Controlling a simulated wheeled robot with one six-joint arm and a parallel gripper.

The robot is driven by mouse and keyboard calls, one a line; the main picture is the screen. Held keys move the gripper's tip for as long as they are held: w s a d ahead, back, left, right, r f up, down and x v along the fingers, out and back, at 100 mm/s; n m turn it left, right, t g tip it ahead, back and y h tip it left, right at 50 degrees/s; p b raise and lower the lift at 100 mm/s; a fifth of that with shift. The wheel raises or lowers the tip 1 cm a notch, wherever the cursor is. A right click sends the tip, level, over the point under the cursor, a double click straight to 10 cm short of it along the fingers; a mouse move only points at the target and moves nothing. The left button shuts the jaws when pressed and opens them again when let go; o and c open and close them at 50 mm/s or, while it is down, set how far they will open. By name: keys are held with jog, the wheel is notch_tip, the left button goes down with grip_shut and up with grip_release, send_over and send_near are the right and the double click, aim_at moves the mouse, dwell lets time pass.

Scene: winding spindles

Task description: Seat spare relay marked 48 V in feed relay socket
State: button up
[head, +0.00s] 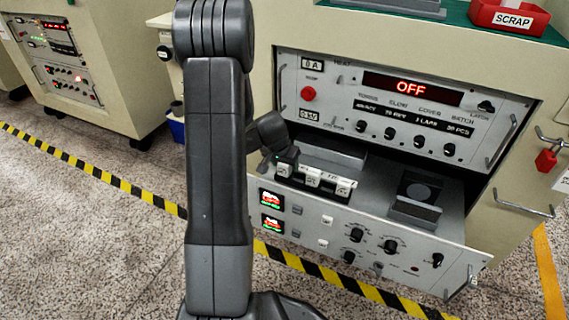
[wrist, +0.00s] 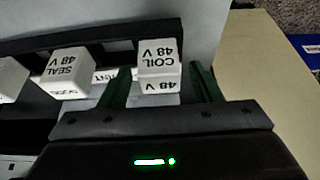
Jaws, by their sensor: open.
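In the wrist view, a white relay reading COIL 48 V (wrist: 159,68) stands between the two green fingers of my gripper (wrist: 160,82), which is open. Gaps show beside the relay, and I cannot tell whether either finger touches it. A second white relay reading SEAL 48 V (wrist: 67,72) stands to its left, and part of another white relay (wrist: 10,78) is at the left edge. The head view shows this row of white relays (head: 314,178) in the pulled-out drawer, my gripper (head: 277,158) at its left end. I cannot pick out the feed relay socket.
The open drawer (head: 400,262) has knobs and red-green displays on its front. A dark block with a round top (head: 416,196) stands right of the relays. The panel above reads OFF (head: 411,87). A red SCRAP bin (head: 508,17) sits on top of the cabinet.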

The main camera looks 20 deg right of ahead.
jog(key=p+v, duration=0.4)
jog(key=v, duration=0.8)
jog(key=b+x, duration=0.5)
jog(key=x, duration=0.8)
jog(key=shift+s, duration=0.1)
notch_tip(320, 180, up, 4)
jog(key=p, duration=0.2)
jog(key=shift+a+f+p, duration=0.15)
jog(key=shift+f+p, duration=0.05)
jog(key=shift+p, duration=0.1)
jog(key=shift+r, duration=0.7)
